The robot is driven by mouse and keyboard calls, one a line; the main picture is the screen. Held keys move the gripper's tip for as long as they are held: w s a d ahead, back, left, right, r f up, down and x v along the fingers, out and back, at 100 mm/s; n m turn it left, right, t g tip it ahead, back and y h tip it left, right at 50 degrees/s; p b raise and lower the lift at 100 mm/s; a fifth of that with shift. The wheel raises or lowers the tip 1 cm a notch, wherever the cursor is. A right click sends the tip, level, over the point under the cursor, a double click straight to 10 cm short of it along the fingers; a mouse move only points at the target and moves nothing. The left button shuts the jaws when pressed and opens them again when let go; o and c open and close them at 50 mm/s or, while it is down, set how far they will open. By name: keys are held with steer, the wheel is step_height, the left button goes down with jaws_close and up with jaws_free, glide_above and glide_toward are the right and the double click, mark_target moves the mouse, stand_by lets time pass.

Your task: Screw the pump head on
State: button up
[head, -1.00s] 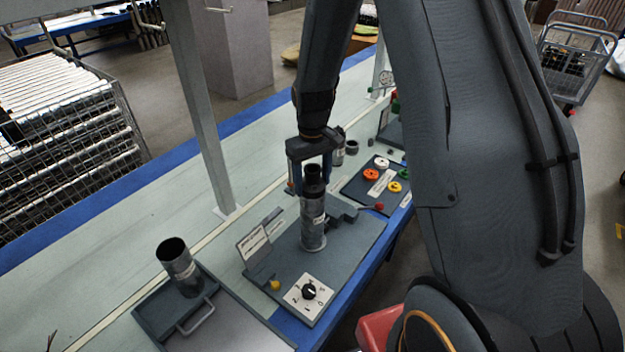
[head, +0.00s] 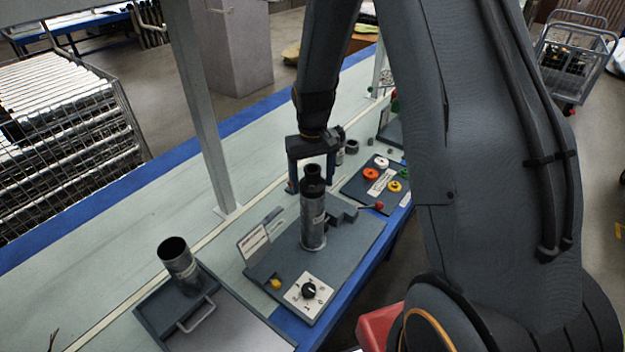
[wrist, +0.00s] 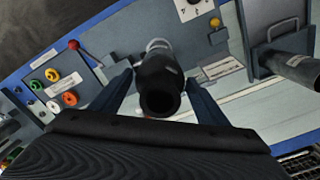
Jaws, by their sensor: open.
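A dark metal pump tube (head: 313,222) stands upright in the fixture on a grey base plate (head: 273,262). The dark, narrower pump head (head: 313,181) sits on its top end. It also shows in the wrist view as a round open end (wrist: 160,98). My gripper (head: 311,187) is open above and around the pump head, pointing down. In the wrist view its two fingers (wrist: 158,80) lie to either side of the head, with visible gaps. Whether the head's thread is engaged cannot be told.
A dial panel (head: 298,300) and a yellow button (head: 275,285) are at the plate's front. A red-knobbed lever (head: 379,206) is at right. An open tube (head: 178,262) stands in a tray (head: 152,318) at left. A board with coloured knobs (head: 358,194) lies behind right.

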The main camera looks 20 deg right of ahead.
steer(key=n+p, duration=0.1)
steer(key=n, duration=0.8)
steer(key=shift+n+p, duration=0.3)
steer(key=shift+p, duration=0.05)
steer(key=n, duration=0.4)
steer(key=shift+p, duration=0.3)
steer(key=n, duration=0.4)
steer(key=shift+n, duration=0.3)
steer(key=c, duration=0.9)
steer(key=shift+m+p, duration=0.45)
steer(key=shift+m, duration=1.25)
